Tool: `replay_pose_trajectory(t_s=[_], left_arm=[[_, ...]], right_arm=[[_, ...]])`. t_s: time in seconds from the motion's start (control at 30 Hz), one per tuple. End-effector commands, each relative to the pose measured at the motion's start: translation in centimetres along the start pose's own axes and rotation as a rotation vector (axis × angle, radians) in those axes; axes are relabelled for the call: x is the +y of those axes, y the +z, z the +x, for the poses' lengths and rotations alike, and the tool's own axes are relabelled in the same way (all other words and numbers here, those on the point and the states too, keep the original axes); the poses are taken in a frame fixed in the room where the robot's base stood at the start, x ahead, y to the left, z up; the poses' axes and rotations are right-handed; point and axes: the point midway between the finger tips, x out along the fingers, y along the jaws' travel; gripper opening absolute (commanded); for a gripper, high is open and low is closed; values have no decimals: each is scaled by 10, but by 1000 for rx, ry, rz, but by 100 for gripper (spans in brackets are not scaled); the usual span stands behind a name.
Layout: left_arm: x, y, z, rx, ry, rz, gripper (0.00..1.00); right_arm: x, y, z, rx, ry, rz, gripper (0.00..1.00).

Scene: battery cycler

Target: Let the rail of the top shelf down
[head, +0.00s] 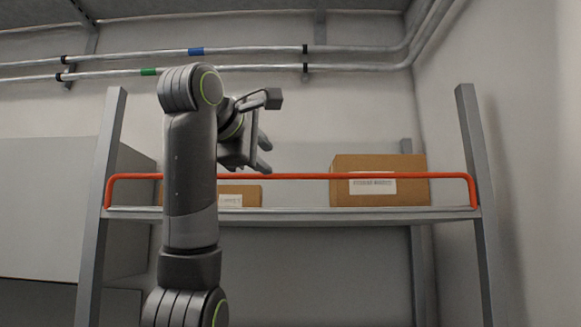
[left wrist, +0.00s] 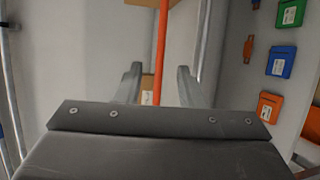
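The orange-red rail (head: 300,176) runs along the front of the top shelf (head: 300,215), raised above the shelf edge, with its ends bent down at both posts. My left gripper (head: 264,155) is in front of the shelf, its fingertips just above the rail's height left of the middle. In the left wrist view, the rail (left wrist: 161,45) passes through the gap between the two open fingers of the left gripper (left wrist: 159,80), with no finger visibly closed on it. My left arm hides part of the rail and shelf. My right gripper is not in view.
A cardboard box (head: 380,180) stands on the shelf at right, and a lower one (head: 240,195) is partly behind my arm. Grey posts (head: 470,150) flank the shelf. Pipes (head: 350,50) run above. Green, blue and orange items (left wrist: 281,61) show at right in the left wrist view.

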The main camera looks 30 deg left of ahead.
Motion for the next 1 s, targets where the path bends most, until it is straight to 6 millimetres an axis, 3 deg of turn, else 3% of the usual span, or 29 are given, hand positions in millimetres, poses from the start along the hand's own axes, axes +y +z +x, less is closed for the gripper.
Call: replay_pose_trajectory(t_s=[0.03, 0.27, 0.7, 1.0], left_arm=[[5, 0, 2, 3, -1, 1, 34], [3, 1, 12, 1, -3, 7, 34], [1, 1, 100, 0, -8, 6, 34], [-1, 1, 126, -1, -3, 5, 34]], right_arm=[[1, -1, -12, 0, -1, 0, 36], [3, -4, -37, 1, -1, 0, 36], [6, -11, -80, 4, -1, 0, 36], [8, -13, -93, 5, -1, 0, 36]])
